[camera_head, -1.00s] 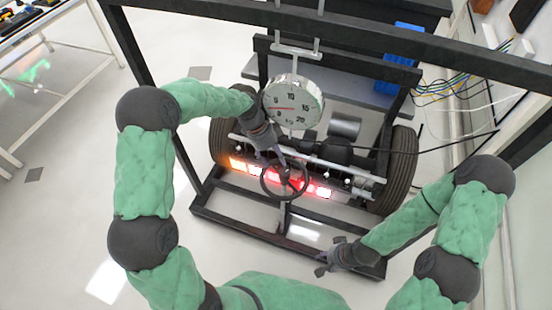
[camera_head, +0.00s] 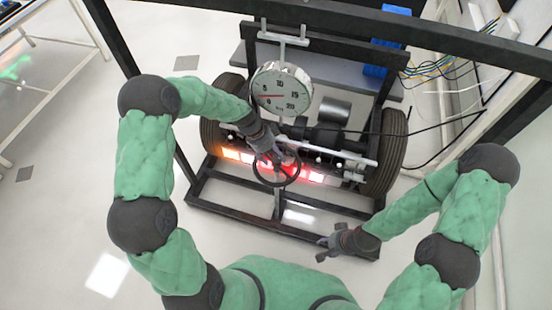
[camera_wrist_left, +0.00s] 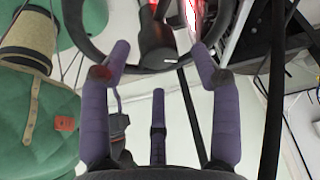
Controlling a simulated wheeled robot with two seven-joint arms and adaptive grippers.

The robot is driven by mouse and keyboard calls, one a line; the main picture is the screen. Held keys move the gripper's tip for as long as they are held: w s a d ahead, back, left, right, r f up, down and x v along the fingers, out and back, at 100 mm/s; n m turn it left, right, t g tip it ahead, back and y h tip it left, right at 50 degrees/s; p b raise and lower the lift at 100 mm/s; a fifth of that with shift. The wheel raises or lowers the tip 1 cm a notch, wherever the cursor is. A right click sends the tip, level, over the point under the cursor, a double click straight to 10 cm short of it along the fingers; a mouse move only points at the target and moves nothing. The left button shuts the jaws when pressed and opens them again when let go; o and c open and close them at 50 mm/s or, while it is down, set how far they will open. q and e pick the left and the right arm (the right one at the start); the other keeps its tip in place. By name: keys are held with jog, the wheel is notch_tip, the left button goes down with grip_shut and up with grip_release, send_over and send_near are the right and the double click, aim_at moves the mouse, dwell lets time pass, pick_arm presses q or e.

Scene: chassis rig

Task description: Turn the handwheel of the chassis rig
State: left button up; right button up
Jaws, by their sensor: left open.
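The handwheel (camera_head: 277,186) is a dark ring with a hub, at the front middle of the chassis rig (camera_head: 240,203). My left gripper (camera_head: 282,160) reaches down to the wheel from the upper left in the head view and overlaps its upper part. In the left wrist view the open left fingers (camera_wrist_left: 160,62) stand apart near the lower rim of the wheel (camera_wrist_left: 88,47), with no rim clearly clamped between them. Whether they touch it I cannot tell. My right gripper (camera_head: 328,247) is open and empty, right of and below the wheel, near the rig's front bar.
A round dial gauge (camera_head: 281,90) stands above the wheel, with a red needle. Lit red and orange lamps (camera_head: 232,153) run behind the wheel between two tyres (camera_head: 390,150). Dark frame bars surround the rig. Cables (camera_head: 450,70) hang at the right.

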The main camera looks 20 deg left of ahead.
pick_arm(q)
jog(key=shift+x, duration=1.1)
grip_shut()
jog(key=shift+w+m+b, duration=0.15)
jog(key=shift+m+b, duration=0.45)
jog(key=shift+m, duration=0.2)
jog(key=shift+r, duration=0.1)
grip_release()
jog(key=shift+d, duration=0.1)
